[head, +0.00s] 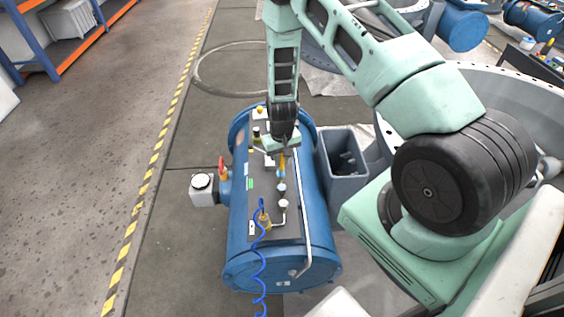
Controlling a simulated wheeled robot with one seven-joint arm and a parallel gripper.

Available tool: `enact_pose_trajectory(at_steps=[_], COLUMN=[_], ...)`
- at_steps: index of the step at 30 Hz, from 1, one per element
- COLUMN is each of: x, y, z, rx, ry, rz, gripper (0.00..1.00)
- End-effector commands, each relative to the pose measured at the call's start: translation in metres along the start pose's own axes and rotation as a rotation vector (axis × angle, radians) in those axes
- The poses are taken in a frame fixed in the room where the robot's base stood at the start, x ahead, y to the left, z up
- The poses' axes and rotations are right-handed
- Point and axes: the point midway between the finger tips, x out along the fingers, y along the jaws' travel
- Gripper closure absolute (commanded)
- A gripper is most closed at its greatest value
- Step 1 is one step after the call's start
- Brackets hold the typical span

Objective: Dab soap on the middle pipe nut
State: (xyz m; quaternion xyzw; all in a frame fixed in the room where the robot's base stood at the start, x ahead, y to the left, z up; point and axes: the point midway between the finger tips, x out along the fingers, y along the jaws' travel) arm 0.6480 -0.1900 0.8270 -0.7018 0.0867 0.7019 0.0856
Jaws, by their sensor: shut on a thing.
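A blue cylindrical tank (236,240) lies on the floor in the middle of the head view, with a dark panel (284,228) of small fittings on top. My gripper (283,150) is above the panel, pointing down, and is shut on a slim brush (282,165) with an orange-yellow handle. The brush's lower end is just above or at a small round pale fitting (282,188); I cannot tell whether they touch. Another pale fitting (284,204) is nearer on the panel. I cannot make out which fitting is the middle pipe nut. My gripper hides part of the far panel.
A coiled blue hose (262,265) rises to a brass fitting (263,218). A red-handled valve (222,168) and white box (202,188) stick out left. A grey open bin (345,165) stands close right. Clear floor lies left, beyond the striped line.

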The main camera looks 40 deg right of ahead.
Motion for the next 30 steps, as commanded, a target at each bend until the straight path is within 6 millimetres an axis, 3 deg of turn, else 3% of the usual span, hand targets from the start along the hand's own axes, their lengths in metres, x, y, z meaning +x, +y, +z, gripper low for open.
enact_pose_trajectory(at_steps=[12,30], x=[-0.037,-0.037], y=[0.001,0.001], z=[-0.006,-0.006], rx=[-0.001,-0.001], ry=[0.000,-0.001], rz=[0.000,0.000], gripper=[1.00,1.00])
